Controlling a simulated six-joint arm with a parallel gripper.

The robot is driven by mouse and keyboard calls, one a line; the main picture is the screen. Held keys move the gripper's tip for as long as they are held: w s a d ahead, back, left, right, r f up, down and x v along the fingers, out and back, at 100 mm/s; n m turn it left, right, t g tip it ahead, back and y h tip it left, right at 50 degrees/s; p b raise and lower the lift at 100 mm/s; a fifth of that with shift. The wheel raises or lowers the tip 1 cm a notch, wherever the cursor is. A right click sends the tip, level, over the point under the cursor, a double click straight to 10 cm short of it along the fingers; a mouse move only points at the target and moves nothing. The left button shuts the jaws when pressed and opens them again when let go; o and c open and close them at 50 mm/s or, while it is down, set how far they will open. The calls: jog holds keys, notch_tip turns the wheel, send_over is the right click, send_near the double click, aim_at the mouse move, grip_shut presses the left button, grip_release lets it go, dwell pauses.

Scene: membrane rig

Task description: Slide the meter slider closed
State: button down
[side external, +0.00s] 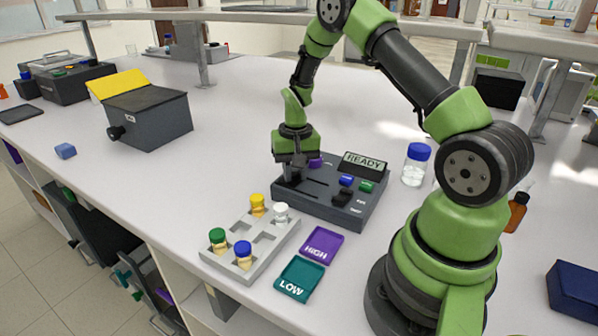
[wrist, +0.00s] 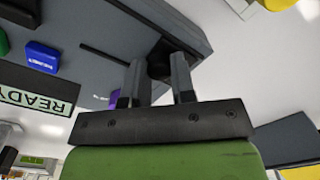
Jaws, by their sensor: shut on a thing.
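The meter (side external: 330,208) is a dark grey box on the bench with a READY display (side external: 365,164); it also shows in the wrist view (wrist: 110,35). My gripper (side external: 292,177) points down over the meter's left end. In the wrist view, its two fingers (wrist: 160,75) stand on either side of a dark slider knob (wrist: 159,62) and are shut on it. A dark slot in the meter's top runs away from the knob. The fingers hide most of the knob in the side view. A purple part (side external: 316,161) sits just behind the gripper.
A grey rack (side external: 250,242) with several capped vials stands in front of the meter. A purple HIGH tray (side external: 322,245) and teal LOW tray (side external: 299,279) lie beside it. A blue-capped jar (side external: 416,165) stands right of the meter. The bench to the left is mostly clear.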

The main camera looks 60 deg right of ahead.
aim_at(295, 173)
jog(key=shift+w, duration=0.2)
jog(key=c, duration=0.9)
grip_release()
jog(key=shift+s, duration=0.1)
jog(key=shift+c, duration=0.2)
jog(key=shift+r, duration=0.1)
notch_tip(295, 173, up, 9)
jog(key=shift+d, duration=0.15)
jog(key=shift+s+r, duration=0.1)
jog(key=shift+r, duration=0.3)
